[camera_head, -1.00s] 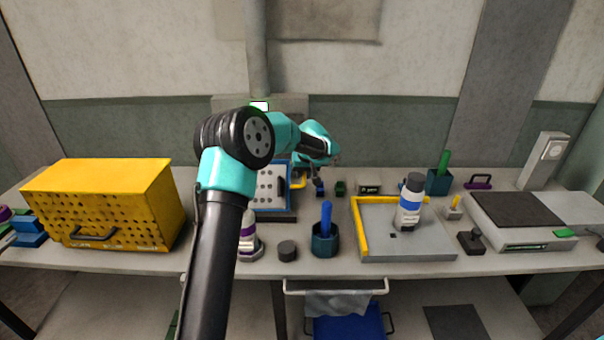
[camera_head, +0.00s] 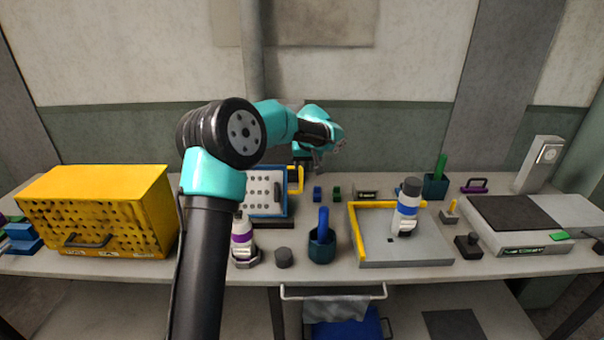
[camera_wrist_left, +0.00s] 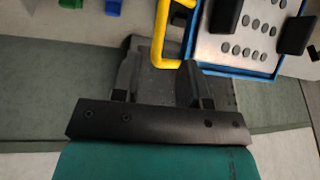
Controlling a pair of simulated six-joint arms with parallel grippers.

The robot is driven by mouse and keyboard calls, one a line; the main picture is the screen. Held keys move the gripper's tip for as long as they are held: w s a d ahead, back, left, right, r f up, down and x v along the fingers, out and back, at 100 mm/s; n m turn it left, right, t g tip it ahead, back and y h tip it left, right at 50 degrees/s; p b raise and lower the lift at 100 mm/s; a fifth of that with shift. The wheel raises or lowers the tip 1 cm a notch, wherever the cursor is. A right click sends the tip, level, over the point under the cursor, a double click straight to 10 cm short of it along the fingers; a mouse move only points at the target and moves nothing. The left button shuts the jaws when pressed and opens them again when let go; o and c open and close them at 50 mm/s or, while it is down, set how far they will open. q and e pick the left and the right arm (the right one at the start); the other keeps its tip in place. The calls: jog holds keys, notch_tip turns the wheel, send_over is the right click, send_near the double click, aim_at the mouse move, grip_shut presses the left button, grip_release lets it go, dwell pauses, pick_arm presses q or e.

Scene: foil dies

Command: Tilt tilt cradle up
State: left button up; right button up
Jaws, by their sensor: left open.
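The tilt cradle (camera_head: 263,208) stands left of the bench's middle, partly behind my left arm. It has a blue-edged, light panel with rows of grey dots, standing steeply raised in the head view. A yellow handle (camera_head: 299,181) sticks out from its right side. My left gripper (camera_head: 318,166) is open and empty, above and behind the handle. In the left wrist view, the open fingers (camera_wrist_left: 158,85) are near the yellow handle (camera_wrist_left: 160,40), and the dotted panel (camera_wrist_left: 245,30) lies to the right. My right gripper is out of view.
A yellow perforated box (camera_head: 100,205) stands at the left. A white bottle (camera_head: 242,238), a dark puck (camera_head: 284,258) and a blue cup (camera_head: 322,245) stand in front of the cradle. A grey tray (camera_head: 410,249) with a yellow edge is to the right.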

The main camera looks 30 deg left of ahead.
pick_arm(q)
jog(key=v, duration=0.9)
jog(key=shift+r, duration=0.25)
jog(key=shift+d, duration=0.1)
